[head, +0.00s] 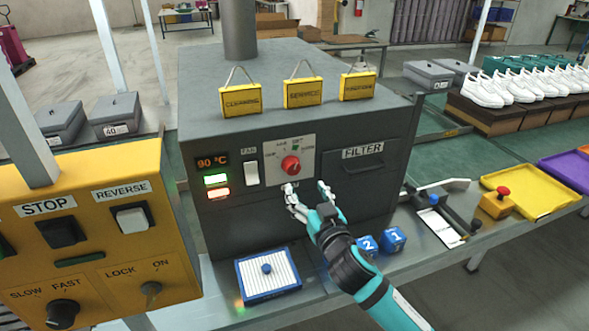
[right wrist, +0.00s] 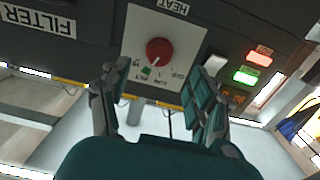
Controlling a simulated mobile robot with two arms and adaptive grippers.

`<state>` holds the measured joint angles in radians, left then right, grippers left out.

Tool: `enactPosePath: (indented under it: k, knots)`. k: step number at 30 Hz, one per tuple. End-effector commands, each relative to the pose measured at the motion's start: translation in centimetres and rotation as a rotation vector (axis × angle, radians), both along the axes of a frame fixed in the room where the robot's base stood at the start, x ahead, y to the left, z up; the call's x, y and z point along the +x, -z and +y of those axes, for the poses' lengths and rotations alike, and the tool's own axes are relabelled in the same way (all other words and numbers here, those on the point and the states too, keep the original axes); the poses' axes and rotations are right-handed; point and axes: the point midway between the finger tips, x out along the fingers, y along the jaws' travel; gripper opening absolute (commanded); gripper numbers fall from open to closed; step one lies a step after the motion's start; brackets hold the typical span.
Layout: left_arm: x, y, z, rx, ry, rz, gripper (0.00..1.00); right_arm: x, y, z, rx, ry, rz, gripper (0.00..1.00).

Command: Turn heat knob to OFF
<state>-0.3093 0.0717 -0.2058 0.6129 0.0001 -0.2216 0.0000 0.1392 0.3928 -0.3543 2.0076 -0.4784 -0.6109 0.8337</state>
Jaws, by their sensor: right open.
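The red round heat knob (head: 291,165) sits on a light dial plate (head: 271,173) on the front of the dark grey oven box. The dial's small print is too small to read, and I cannot tell which mark the knob points to. My right gripper (head: 307,190) is open, with its fingers just below and in front of the knob, apart from it. In the right wrist view the knob (right wrist: 158,51) shows upside down, beyond and between the two spread fingers (right wrist: 157,85). My left gripper is not in view.
A white fan switch (head: 251,174) and a 90 °C display (head: 212,161) with lit green and orange lamps are left of the knob. The filter drawer (head: 362,167) is right. Below lies a blue-framed tray (head: 255,286). A yellow control panel (head: 50,262) stands at near left.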

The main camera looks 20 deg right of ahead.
Motion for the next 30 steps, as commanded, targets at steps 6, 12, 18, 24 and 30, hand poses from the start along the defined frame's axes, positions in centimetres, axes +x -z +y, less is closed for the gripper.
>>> enactPosePath:
  k: [6, 12, 18, 24, 30]
  knots:
    - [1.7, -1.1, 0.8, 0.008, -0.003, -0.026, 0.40, 4.7, -0.2, 0.1, -0.002, 0.001, -0.001, 0.62]
    - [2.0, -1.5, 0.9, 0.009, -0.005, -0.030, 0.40, 7.4, 0.0, 0.3, 0.000, 0.000, 0.001, 0.62]
    - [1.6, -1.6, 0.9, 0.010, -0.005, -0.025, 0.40, 8.3, 0.1, 0.3, 0.000, 0.000, 0.001, 0.62]
    - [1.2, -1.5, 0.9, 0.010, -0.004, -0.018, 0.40, 8.3, 0.1, 0.3, 0.000, 0.000, 0.001, 0.62]
    - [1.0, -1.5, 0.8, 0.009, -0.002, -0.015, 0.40, 8.3, 0.1, 0.3, 0.000, 0.000, 0.001, 0.39]
